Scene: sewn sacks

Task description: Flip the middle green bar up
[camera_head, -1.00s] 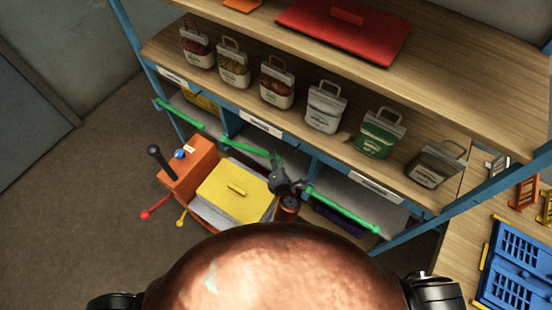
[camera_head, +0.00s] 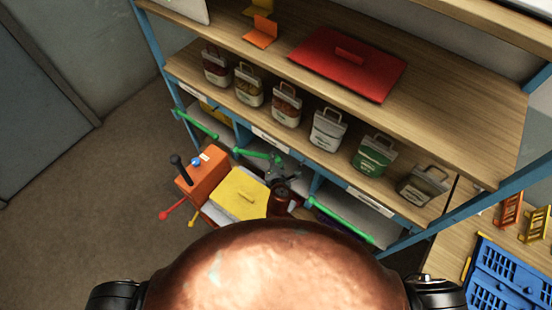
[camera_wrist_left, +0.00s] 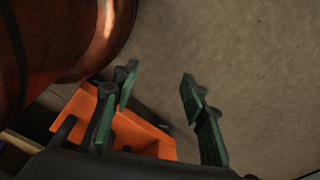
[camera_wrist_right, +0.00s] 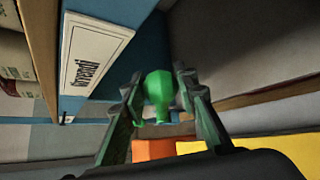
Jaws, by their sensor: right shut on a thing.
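The middle green bar (camera_head: 258,155) lies across the front of the blue shelf's lower bay. It runs at a flatter angle than its neighbours, its right end a little above their line. My right gripper (camera_head: 277,172) is at the bar's right end, partly hidden by its own arm. In the right wrist view the fingers (camera_wrist_right: 157,82) are shut on the green bar's end (camera_wrist_right: 160,90), one on each side. My left gripper (camera_wrist_left: 157,85) is open and empty over the floor, in the left wrist view only.
Other green bars flank it at left (camera_head: 196,122) and right (camera_head: 342,220). An orange cart (camera_head: 201,172) with a yellow lid (camera_head: 240,192) stands close in front. Several bags, such as the green one (camera_head: 373,156), stand on the shelf board above. Floor at left is clear.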

